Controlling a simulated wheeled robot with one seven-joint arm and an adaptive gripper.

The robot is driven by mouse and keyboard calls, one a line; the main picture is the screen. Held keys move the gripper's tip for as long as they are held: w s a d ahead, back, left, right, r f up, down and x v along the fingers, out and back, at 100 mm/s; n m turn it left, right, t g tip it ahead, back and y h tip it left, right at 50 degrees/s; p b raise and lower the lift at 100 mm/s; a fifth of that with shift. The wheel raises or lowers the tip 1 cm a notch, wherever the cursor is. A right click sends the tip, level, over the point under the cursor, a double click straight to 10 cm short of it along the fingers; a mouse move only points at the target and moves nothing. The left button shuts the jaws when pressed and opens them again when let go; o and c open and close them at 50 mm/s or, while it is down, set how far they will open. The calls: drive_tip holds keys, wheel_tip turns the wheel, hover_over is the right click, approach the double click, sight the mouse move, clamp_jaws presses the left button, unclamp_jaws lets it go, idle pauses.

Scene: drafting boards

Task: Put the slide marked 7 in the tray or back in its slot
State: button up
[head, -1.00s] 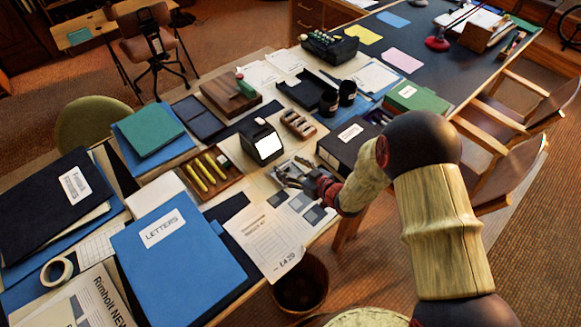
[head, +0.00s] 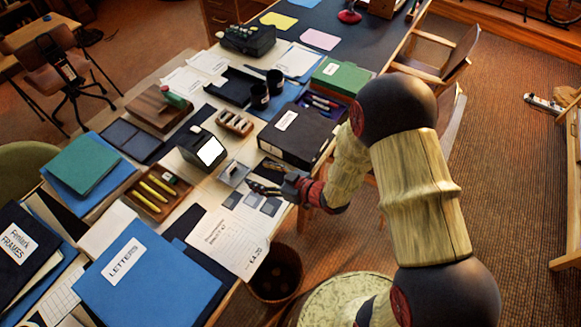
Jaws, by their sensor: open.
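Several dark square slides lie on a pale sheet near the table's front edge; one slide (head: 270,206) is at the right end. Their markings are too small to read, so I cannot tell which is marked 7. A small grey metallic tray-like piece (head: 233,174) lies just behind them. My gripper (head: 256,187) is open, with its fingers pointing left, just right of the metallic piece and above or behind the slides. I see nothing between the fingers. A wooden slotted rack (head: 235,123) with pale pieces stands farther back.
A black viewer (head: 203,149) with a bright screen stands left of the metallic piece. A black box file (head: 296,137) stands close behind my gripper. A wooden tray (head: 154,192) with yellow sticks and a blue LETTERS folder (head: 148,274) lie left. A bin (head: 276,275) stands below the edge.

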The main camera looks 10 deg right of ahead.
drive_tip(key=w+d+r+m+t+h, duration=0.1)
drive_tip(key=w+d+r+m+h, duration=0.1)
drive_tip(key=w+d+r+h, duration=0.55)
drive_tip(key=s+d+r+m+h, duration=0.2)
drive_tip(key=s+d+r+m, duration=0.15)
drive_tip(key=d+r, duration=0.65)
drive_tip(key=s+d+r+m+g+h, duration=0.2)
drive_tip(key=s+d+r, duration=0.1)
drive_tip(key=s+r, duration=0.6)
drive_tip(key=s+r+m+g, duration=0.1)
drive_tip(key=s, duration=0.8)
drive_tip(key=s+a+r+m+g+y, duration=0.1)
drive_tip(key=s, duration=0.8)
drive_tip(key=shift+a+r+g, duration=0.25)
drive_tip(key=shift+r+g, duration=0.1)
drive_tip(key=shift+g, duration=0.05)
